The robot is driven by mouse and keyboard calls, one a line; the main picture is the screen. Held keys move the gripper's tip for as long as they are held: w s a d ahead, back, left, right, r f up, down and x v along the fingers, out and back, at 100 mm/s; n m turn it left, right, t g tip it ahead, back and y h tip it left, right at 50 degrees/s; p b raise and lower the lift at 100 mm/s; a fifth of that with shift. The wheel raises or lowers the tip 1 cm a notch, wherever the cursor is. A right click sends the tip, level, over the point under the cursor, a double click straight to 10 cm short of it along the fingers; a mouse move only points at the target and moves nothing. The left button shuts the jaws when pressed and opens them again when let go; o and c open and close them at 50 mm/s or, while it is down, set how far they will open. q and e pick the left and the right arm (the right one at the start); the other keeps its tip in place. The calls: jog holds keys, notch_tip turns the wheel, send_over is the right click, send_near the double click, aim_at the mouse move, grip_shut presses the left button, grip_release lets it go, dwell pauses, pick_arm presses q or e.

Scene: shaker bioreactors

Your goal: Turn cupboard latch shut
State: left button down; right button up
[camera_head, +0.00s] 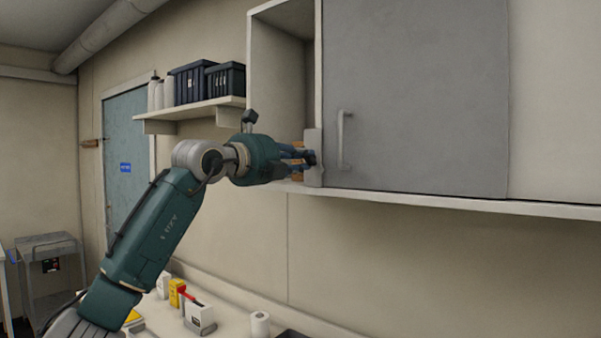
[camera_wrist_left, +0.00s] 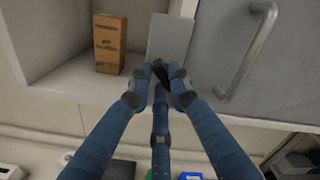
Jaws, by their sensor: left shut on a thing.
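The wall cupboard (camera_head: 281,80) has its left part open and a flat grey door (camera_head: 415,90) across its right part. A pale grey latch plate (camera_head: 313,140) stands at the left edge of the door, near its bottom; it also shows in the left wrist view (camera_wrist_left: 170,36). My left gripper (camera_head: 311,157) is at this plate, left of the door handle (camera_head: 343,140). In the left wrist view its blue fingers (camera_wrist_left: 163,78) are closed around a small dark piece, which looks like the latch knob and is mostly hidden by the fingertips. My right gripper is out of view.
A brown box (camera_wrist_left: 109,44) stands inside the open part, close left of my fingers. A shelf (camera_head: 190,108) with dark bins (camera_head: 207,82) is on the wall to the left. Below is a bench (camera_head: 232,312) with small boxes and a white roll (camera_head: 260,324).

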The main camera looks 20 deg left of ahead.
pick_arm(q)
jog(key=shift+f+n+b, duration=0.2)
jog(key=shift+n+b, duration=2.45)
jog(key=shift+n, duration=2.15)
jog(key=c, duration=1.6)
grip_release()
jog(key=shift+s, duration=0.1)
jog(key=v, duration=1.2)
